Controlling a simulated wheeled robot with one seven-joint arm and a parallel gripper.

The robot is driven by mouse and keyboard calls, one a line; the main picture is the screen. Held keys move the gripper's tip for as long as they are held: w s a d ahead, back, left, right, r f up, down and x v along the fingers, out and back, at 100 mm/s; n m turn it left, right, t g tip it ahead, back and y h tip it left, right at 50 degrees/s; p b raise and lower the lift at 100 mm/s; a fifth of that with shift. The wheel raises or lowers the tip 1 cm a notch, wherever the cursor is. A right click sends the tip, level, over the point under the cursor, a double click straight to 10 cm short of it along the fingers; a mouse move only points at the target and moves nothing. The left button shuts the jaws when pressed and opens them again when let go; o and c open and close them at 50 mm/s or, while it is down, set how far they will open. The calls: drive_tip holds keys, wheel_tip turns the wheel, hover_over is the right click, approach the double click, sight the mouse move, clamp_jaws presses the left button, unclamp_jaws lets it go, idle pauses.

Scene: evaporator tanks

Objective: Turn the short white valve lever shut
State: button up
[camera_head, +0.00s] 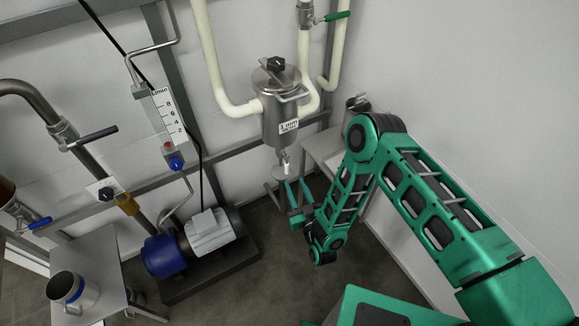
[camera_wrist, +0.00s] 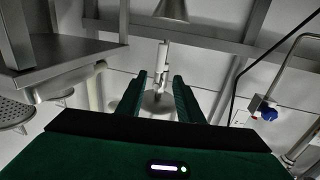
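The short white valve lever (camera_head: 286,167) hangs below the steel filter vessel (camera_head: 283,122) in the head view. In the wrist view the white lever (camera_wrist: 162,57) points down toward me, just ahead of the fingertips and in line with the gap between them. My gripper (camera_head: 295,184) reaches in from the lower right, just below the lever. In the wrist view my gripper (camera_wrist: 161,78) has two green fingers standing apart with nothing clamped between them. I cannot tell whether either finger touches the lever.
A steel table (camera_head: 325,145) stands right of the vessel, and its edge (camera_wrist: 75,70) is close at left in the wrist view. A round plate (camera_head: 272,174) sits below the lever. A blue pump (camera_head: 168,254) and a flow meter (camera_head: 163,118) are left. Grey floor lies below.

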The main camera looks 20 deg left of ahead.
sight(288, 167)
drive_tip(key=x, duration=1)
drive_tip(key=shift+w+a, duration=0.15)
drive_tip(key=shift+a, duration=0.05)
